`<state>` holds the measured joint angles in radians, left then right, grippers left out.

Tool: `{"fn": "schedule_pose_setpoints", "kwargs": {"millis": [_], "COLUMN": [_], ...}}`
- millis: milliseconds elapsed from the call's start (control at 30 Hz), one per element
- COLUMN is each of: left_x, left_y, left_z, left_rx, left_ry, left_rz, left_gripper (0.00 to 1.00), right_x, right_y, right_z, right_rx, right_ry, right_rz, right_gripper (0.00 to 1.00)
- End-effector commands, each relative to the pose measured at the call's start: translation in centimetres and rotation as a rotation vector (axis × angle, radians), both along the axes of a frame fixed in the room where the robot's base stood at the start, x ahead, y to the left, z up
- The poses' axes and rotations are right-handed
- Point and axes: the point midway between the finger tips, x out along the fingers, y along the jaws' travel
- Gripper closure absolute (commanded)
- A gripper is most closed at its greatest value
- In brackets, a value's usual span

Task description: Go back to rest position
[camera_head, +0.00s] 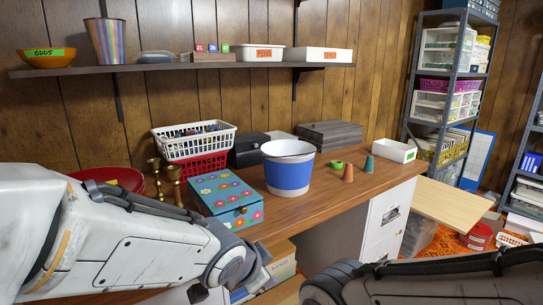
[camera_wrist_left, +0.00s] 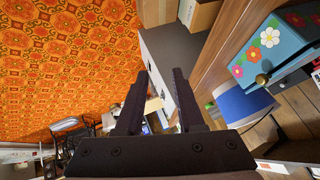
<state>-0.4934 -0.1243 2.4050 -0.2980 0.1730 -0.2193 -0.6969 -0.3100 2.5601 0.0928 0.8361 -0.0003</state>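My left arm (camera_head: 130,245) comes in from the left in the head view and ends low in front of the table edge. Its fingers do not show clearly there. In the left wrist view my left gripper (camera_wrist_left: 160,78) is open, with two dark fingers apart and nothing held between them. My right arm (camera_head: 430,282) crosses the bottom right of the head view, and its gripper is not in view.
The wooden table (camera_head: 330,190) holds a flowered box (camera_head: 225,197), a blue and white bucket (camera_head: 288,170), baskets (camera_head: 193,140) and small cones (camera_head: 348,172). White drawers (camera_head: 385,220) stand under its right end. Patterned orange carpet (camera_wrist_left: 60,70) covers the floor.

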Motion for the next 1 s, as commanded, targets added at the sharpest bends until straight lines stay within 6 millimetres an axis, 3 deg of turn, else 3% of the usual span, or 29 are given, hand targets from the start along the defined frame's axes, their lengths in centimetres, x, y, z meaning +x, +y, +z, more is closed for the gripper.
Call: {"fn": "schedule_pose_setpoints", "kwargs": {"millis": [33,100,400,767,1000], "left_x": [-3.0,-6.8,-20.3,-20.3,-20.3], "left_y": [0.3,1.1,3.3,3.4,3.4], "left_z": [-1.2,-2.6,-5.0,4.2,12.6], "left_rx": [0.001,0.009,0.078,0.08,0.08], "left_ry": [0.105,0.244,0.69,0.696,0.695], "left_rz": [0.049,0.12,0.3,0.307,0.306], "left_gripper": [0.63,0.63,0.63,0.63,0.63], "right_x": [0.0,0.0,0.0,0.0,0.0], "right_y": [0.0,0.0,0.0,0.0,0.0], "right_z": [0.0,0.0,0.0,9.3,17.6], "right_rx": [0.0,0.0,0.0,0.0,0.0], "right_ry": [0.0,0.0,0.0,0.0,0.0], "right_rz": [0.0,0.0,0.0,0.0,0.0], "right_gripper": [0.5,0.5,0.5,0.5,0.5]}}
